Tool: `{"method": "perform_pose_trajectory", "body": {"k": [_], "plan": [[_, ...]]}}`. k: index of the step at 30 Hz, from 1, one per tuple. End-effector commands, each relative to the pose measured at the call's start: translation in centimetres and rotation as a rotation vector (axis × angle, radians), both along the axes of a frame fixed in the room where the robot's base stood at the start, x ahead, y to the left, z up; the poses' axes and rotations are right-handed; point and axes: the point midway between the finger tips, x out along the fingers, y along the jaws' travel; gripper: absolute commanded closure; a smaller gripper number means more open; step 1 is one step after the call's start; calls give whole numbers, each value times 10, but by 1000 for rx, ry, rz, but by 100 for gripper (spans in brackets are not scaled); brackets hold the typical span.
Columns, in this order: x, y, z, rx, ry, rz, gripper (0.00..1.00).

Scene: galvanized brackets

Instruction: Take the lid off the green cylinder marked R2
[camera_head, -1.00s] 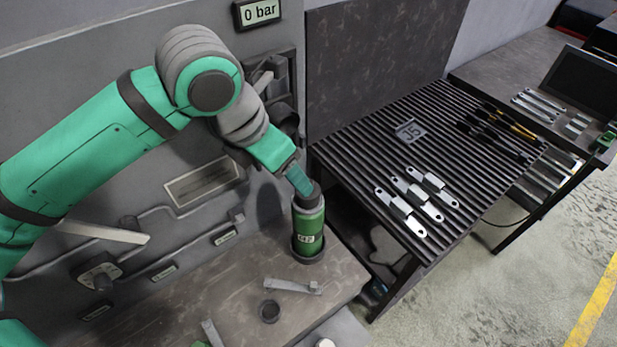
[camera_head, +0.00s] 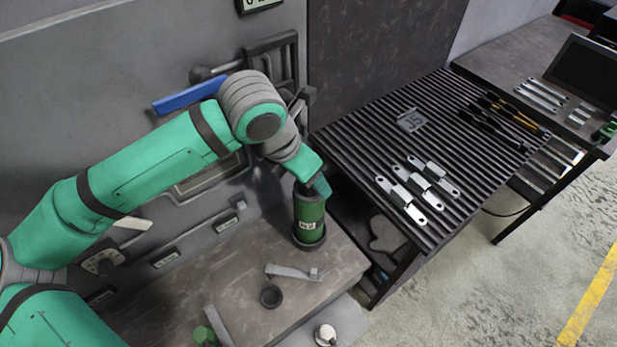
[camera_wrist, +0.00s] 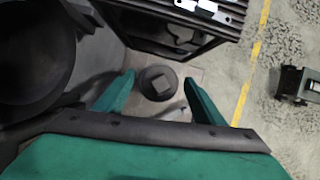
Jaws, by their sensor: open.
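The green cylinder (camera_head: 309,214) stands upright in a dark ring-shaped holder on the bench in the head view. Its small pale label appears to read R2. My gripper (camera_head: 318,185) is at the cylinder's top and hides much of the lid in that view. My open gripper (camera_wrist: 160,77) has one teal finger on each side of the lid, with gaps showing. I cannot tell how far down the fingertips reach.
On the bench (camera_head: 225,275) lie a grey bracket-like tool (camera_head: 292,271) and an empty dark ring (camera_head: 271,296). A blue lever (camera_head: 190,94) is on the wall panel behind my arm. A slatted table (camera_head: 365,150) with metal brackets (camera_head: 402,200) stands to the right.

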Motion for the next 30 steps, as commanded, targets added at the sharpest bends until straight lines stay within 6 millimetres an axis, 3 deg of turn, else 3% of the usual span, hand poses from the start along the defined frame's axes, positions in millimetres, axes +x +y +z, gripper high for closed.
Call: {"method": "perform_pose_trajectory", "body": {"k": [4,9,30], "plan": [[0,0,0,0,0,0,39],[0,0,0,0,0,0,80],[-1,-7,5,-50,-41,-16,81]]}}
